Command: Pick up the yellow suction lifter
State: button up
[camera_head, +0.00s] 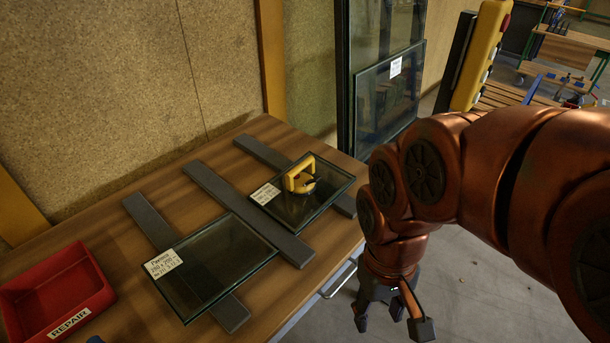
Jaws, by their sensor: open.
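The yellow suction lifter (299,175) stands on the smaller glass pane (325,183) towards the back right of the wooden table. Its yellow handle arches upright above a round base, and a white label lies on the pane to its left. My gripper (392,326) is at the lower right, pointing down beyond the table's right edge. Its fingers are apart with nothing between them. It is well clear of the lifter, to its right and nearer to me.
A larger labelled glass pane (207,268) lies nearer on the table. Dark grey strips (240,208) run under or beside the panes. A red bin (55,290) marked REPAIR stands at the left. Tall glass sheets (388,98) stand upright behind the table's right end.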

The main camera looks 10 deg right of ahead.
aim_at(295, 179)
jog(key=u, duration=3.3)
jog(key=k, duration=1.3)
jog(key=z, duration=0.95)
